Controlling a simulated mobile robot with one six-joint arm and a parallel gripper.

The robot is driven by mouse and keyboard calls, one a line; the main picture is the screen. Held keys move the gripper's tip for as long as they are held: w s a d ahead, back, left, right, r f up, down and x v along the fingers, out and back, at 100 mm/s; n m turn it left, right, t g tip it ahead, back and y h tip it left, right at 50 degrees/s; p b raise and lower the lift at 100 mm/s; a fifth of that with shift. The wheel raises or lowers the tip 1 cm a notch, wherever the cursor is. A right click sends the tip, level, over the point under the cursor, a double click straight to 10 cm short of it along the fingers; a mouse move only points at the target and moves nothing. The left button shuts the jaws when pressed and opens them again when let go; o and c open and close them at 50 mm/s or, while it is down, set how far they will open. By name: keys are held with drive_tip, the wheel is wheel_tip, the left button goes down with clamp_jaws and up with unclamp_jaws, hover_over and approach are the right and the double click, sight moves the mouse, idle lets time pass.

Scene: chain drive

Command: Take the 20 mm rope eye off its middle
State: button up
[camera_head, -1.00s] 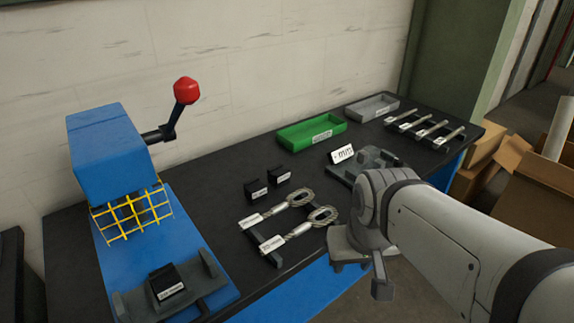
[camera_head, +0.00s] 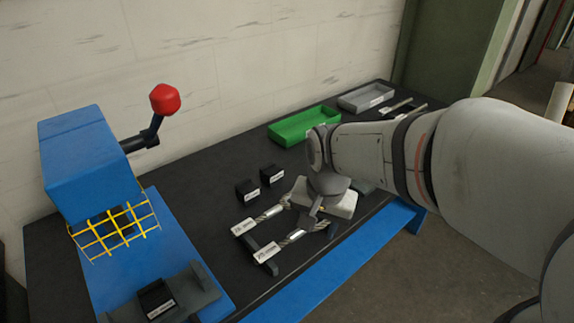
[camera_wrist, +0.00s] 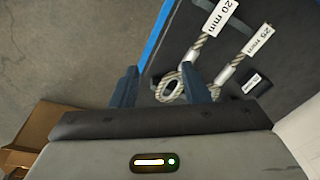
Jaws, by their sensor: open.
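The 20 mm rope eye (camera_head: 290,238) is the one nearer the table's blue front edge in the head view; its loop is mostly hidden there by my gripper (camera_head: 313,212). In the wrist view the 20 mm rope eye (camera_wrist: 190,57) shows its white tag, metal sleeve and loop. My gripper (camera_wrist: 160,80) is open, with nothing seen held. The loop appears between the two fingers, nearer the right one; whether they touch and how far below it lies I cannot tell. The 25 mm rope eye (camera_wrist: 226,74) is beside it, its loop partly behind the right finger.
The rope eyes' tag ends lie on a dark rest (camera_head: 262,257). Two black blocks (camera_head: 247,190) stand behind them. A blue press (camera_head: 92,160) with a yellow guard stands left. A green tray (camera_head: 303,126) and a grey tray (camera_head: 365,97) are at the back.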

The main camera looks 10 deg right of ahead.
sight(279, 245)
drive_tip(key=w+a+f+m, duration=0.1)
drive_tip(key=a+m, duration=0.1)
drive_tip(key=w+a+f+m+g, duration=0.1)
drive_tip(key=w+a+f, duration=0.1)
drive_tip(key=a, duration=0.1)
drive_tip(key=w+a+f+m+p, duration=0.1)
drive_tip(key=w+a+m, duration=0.1)
drive_tip(key=shift+w+a+f+m, duration=0.15)
drive_tip(key=shift+a+m, duration=0.15)
drive_tip(key=shift+a, duration=0.05)
wheel_tip(279, 245, down, 8)
drive_tip(key=shift+w+r+p, duration=0.1)
drive_tip(key=shift+p, duration=0.4)
drive_tip(key=shift+c, duration=0.5)
clamp_jaws()
